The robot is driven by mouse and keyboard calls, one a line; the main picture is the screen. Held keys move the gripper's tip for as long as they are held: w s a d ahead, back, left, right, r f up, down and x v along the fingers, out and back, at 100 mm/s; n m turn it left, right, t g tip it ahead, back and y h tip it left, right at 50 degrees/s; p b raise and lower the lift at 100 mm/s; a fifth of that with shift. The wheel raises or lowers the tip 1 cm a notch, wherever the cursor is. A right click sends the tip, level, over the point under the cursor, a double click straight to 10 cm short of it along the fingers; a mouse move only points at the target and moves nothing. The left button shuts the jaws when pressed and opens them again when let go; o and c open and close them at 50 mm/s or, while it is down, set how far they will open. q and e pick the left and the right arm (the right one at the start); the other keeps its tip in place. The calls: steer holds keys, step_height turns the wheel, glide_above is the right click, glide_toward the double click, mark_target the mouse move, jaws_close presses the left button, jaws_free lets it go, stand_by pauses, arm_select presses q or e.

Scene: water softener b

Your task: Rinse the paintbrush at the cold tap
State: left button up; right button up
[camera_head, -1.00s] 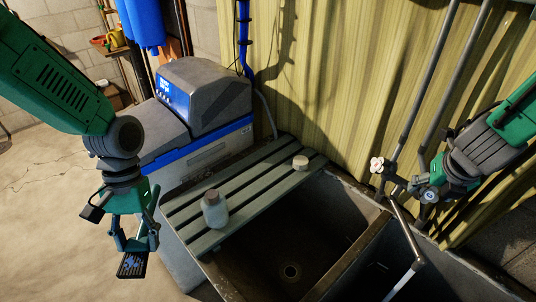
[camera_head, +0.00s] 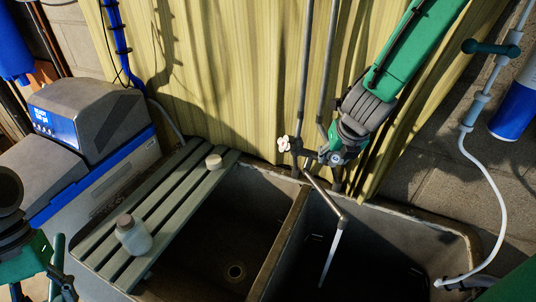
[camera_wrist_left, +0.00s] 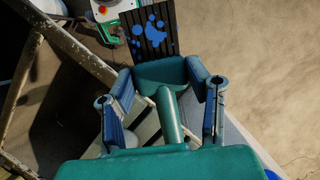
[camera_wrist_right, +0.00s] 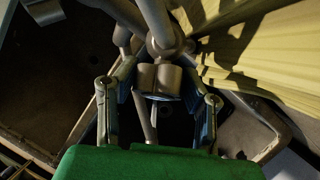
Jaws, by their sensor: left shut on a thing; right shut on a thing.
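The paintbrush (camera_wrist_left: 170,118) has a teal handle and a dark bristle block with blue paint blotches (camera_wrist_left: 150,32). My left gripper (camera_wrist_left: 165,98) is shut on its handle, away from the basin. In the head view that gripper (camera_head: 38,282) is cut off at the lower left, and I cannot make out the brush there. My right gripper (camera_head: 335,160) is shut on the cold tap's handle, which has a blue disc; the tap fitting (camera_wrist_right: 160,78) shows between its fingers. A pale water stream (camera_head: 331,252) falls from the spout (camera_head: 325,198) into the right-hand basin (camera_head: 390,252).
A slatted board (camera_head: 165,210) covers the left part of the sink, with a bottle (camera_head: 132,235) and a small round item (camera_head: 214,161) on it. A second, whitish tap handle (camera_head: 284,143) is beside the cold tap. A white hose (camera_head: 493,195) hangs right. The water softener (camera_head: 90,125) stands left.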

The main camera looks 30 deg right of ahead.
arm_select(q)
step_height(320, 180, down, 3)
steer(key=shift+f+b, duration=0.15)
steer(key=shift+b, duration=0.95)
arm_select(e)
steer(key=shift+f+m+y, duration=0.25)
steer(key=shift+m+y, duration=0.05)
steer(key=shift+m, duration=0.1)
steer(key=shift+r+m+t+y+b, duration=0.2)
steer(key=shift+m+t+y+b, duration=0.1)
steer(key=shift+b, duration=0.2)
arm_select(q)
steer(key=shift+f, duration=0.45)
arm_select(e)
steer(key=o, duration=1.2)
steer(key=shift+c, duration=0.2)
steer(key=shift+r, duration=0.1)
